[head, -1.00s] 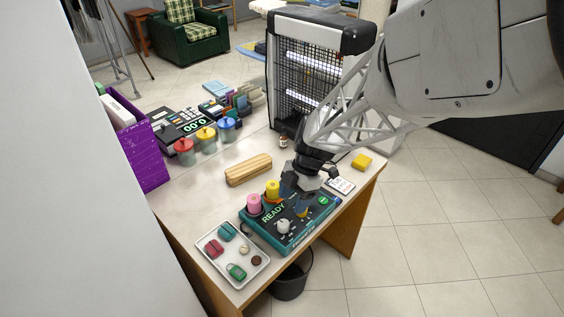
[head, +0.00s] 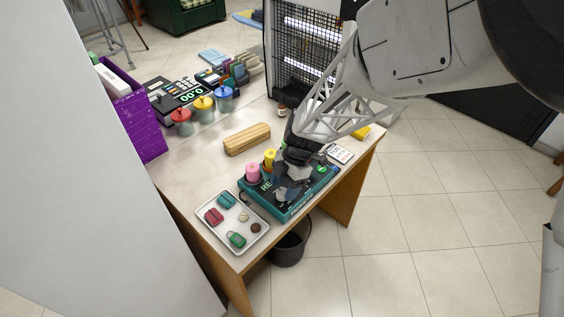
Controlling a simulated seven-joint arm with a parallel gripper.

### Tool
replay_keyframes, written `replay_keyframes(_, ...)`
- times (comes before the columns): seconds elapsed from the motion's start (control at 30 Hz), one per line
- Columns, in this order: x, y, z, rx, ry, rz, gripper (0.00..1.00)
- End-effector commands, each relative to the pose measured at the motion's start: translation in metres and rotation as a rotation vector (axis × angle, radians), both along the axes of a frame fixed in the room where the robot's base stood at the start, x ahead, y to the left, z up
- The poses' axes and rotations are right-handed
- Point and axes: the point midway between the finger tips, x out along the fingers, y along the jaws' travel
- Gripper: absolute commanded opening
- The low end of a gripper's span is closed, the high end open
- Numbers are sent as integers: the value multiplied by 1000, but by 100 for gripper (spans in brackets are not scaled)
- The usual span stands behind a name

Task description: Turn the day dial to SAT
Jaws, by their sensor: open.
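The teal machine (head: 284,213) with a dark top sits near the front edge of the table. A pink spool (head: 253,172) and a yellow spool (head: 269,158) stand at its back left. Part of its green display text (head: 266,185) shows. My gripper (head: 288,192) is over the middle of the machine's top panel, pointing down, and is open. It hides the dials, so I cannot see the day dial's setting or whether my fingers touch it.
A white tray (head: 248,248) with small coloured items lies left of the machine. A wooden block (head: 247,139) lies behind it. A white card (head: 340,154) and a yellow block (head: 361,132) are to the right. Jars, a cash register (head: 176,99) and a purple box (head: 141,128) stand at the back left.

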Motion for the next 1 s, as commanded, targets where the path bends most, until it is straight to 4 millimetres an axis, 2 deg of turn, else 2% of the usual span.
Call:
replay_keyframes(0.2, -3, 3, -10, 0, 0, -1, 61)
replay_keyframes(0.47, -3, 3, -10, 0, 0, -1, 61)
replay_keyframes(0.57, -3, 3, -10, 0, 0, -1, 49)
replay_keyframes(0.8, -3, 3, -10, 0, 0, -1, 12)
replay_keyframes(1.0, -3, 3, -10, 0, 0, -9, 12)
